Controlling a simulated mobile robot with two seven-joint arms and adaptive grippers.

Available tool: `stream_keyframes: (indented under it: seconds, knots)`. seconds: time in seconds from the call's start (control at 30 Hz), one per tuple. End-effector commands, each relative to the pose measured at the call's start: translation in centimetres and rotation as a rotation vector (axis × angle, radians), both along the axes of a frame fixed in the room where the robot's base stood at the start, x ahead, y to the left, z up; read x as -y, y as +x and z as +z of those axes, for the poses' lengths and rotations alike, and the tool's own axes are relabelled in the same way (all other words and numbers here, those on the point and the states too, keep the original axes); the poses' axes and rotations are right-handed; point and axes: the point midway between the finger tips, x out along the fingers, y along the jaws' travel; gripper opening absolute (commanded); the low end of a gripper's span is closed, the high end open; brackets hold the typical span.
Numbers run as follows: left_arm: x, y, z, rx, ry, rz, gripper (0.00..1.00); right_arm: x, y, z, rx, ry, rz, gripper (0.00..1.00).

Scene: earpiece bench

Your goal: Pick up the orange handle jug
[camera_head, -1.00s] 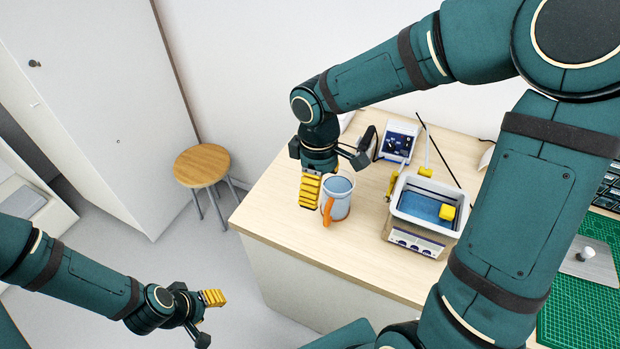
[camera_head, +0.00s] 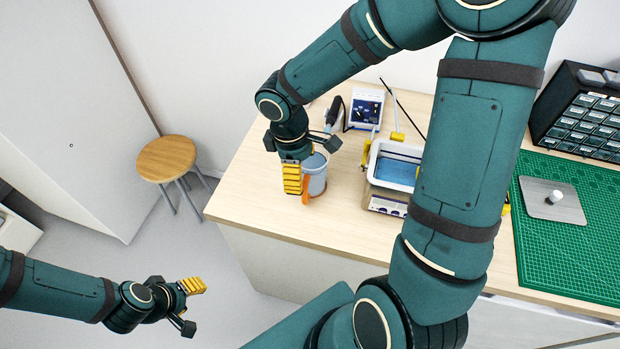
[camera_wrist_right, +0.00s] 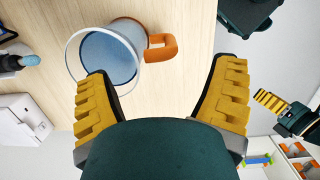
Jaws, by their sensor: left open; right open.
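The jug (camera_head: 317,183) is a pale grey-blue cup with blue inside and an orange handle (camera_head: 305,193). It stands upright on the bench near its left end. In the right wrist view the jug (camera_wrist_right: 124,38) is ahead of the fingers, its orange handle (camera_wrist_right: 163,47) between their lines. My right gripper (camera_head: 308,166) is open at the jug, one yellow finger left of it and partly hiding it. In the wrist view one finger overlaps the jug's rim; I cannot tell whether they touch. My left gripper (camera_head: 190,307) is open and empty over the floor.
Right of the jug is a basin of blue liquid (camera_head: 396,170) on a box with knobs. A blue-panelled device (camera_head: 366,108) stands behind. A green mat (camera_head: 560,245) and drawer rack (camera_head: 585,120) are further right. A stool (camera_head: 166,158) stands left of the bench (camera_head: 250,190).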

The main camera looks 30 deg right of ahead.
Motion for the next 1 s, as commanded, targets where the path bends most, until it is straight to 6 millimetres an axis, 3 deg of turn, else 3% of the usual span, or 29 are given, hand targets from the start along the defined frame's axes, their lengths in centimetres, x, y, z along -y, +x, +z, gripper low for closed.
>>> stream_keyframes:
  seconds: [0.3,0.6,0.67,0.8,0.83,1.0]
  knots:
    - [0.1,0.0,-0.9,0.0,0.002,0.0,0.47,0.6,-0.7,-4.2,-0.003,0.002,0.001,0.84]
    - [0.0,0.0,-0.9,0.0,0.002,0.0,0.47,0.6,-0.7,-4.5,-0.001,0.001,0.0,0.84]
    - [0.0,0.0,-0.9,0.0,0.002,0.0,0.47,0.6,-0.7,-4.5,-0.001,0.001,0.0,0.66]
    - [0.0,0.0,-0.9,0.0,0.002,0.0,0.47,0.6,-0.7,-4.5,-0.001,0.001,0.0,0.17]
    - [0.0,0.0,-0.9,0.0,0.002,0.0,0.47,0.6,-0.7,-4.5,-0.001,0.001,0.0,0.09]
    - [0.1,0.0,-0.9,0.0,0.001,-0.001,0.47,0.7,-0.7,-4.5,0.0,0.001,0.0,0.09]
